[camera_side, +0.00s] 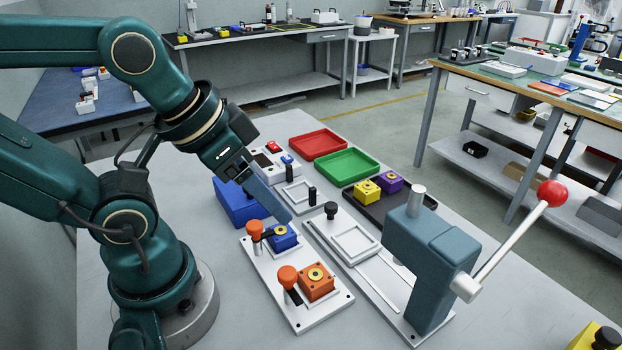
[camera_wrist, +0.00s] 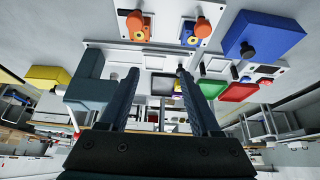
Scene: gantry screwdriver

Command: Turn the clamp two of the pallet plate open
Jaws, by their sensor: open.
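The white pallet plate (camera_side: 318,320) lies on the grey table with two orange-knobbed clamps. The far clamp (camera_side: 255,230) stands beside a blue block (camera_side: 284,238), and its dark arm points toward the block. The near clamp (camera_side: 288,277) stands beside an orange block (camera_side: 316,283); its dark arm appears to point toward the front, beside the block. I cannot tell which is clamp two. My gripper (camera_side: 284,208) is above and behind the blue block, apart from both clamps. In the wrist view my gripper (camera_wrist: 158,73) is open and empty, with both clamps beyond its fingertips.
A press with a red-balled lever (camera_side: 553,193) stands right of the pallet plate. A blue box (camera_side: 236,203) lies behind the plate at left. Red (camera_side: 318,144) and green (camera_side: 347,166) trays lie at the back. Yellow (camera_side: 367,192) and purple (camera_side: 389,181) blocks sit on a dark tray.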

